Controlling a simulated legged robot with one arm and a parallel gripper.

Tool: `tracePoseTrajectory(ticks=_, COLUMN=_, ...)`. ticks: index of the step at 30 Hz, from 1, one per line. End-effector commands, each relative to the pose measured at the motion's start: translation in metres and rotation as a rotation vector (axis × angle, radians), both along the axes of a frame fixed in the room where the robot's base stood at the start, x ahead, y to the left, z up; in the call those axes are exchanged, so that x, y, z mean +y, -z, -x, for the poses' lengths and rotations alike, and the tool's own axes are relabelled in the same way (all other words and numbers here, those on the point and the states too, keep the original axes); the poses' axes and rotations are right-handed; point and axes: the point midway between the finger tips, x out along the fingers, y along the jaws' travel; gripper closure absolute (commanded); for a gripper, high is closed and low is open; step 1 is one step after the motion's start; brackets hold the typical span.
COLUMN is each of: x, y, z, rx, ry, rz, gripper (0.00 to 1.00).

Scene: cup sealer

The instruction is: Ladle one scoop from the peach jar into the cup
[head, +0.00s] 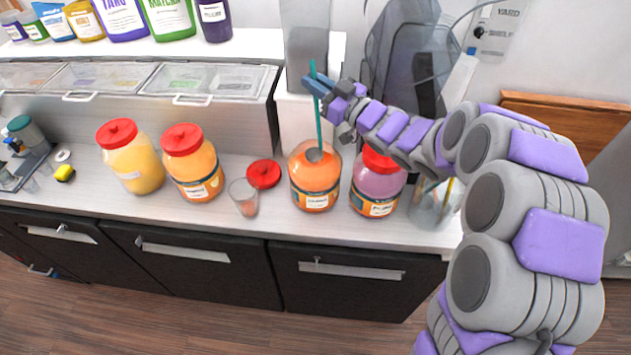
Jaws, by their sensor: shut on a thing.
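The open jar with orange contents (314,180) stands on the counter, its label too small to read. My gripper (318,87) is above it, shut on the teal handle of the ladle (319,122). The ladle hangs upright, and its round metal bowl (314,155) is at the jar's mouth; I cannot tell whether it holds anything. The clear cup (243,197) stands left of the jar, with a little reddish-orange at its base. A loose red lid (263,174) lies between them.
Two red-lidded jars, one yellow (131,158) and one orange (192,164), stand left of the cup. A purple jar (377,185) stands close on the right, beside a clear container (433,205). A steel topping unit (150,95) stands behind. The counter front is clear.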

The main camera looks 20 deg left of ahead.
Motion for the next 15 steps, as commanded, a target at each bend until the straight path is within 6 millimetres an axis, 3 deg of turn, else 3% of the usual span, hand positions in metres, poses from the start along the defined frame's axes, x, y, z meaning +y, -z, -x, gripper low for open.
tracePoseTrajectory(ticks=15, x=-0.004, y=0.034, z=0.000, rx=0.002, ry=0.002, rz=-0.002, gripper=1.00)
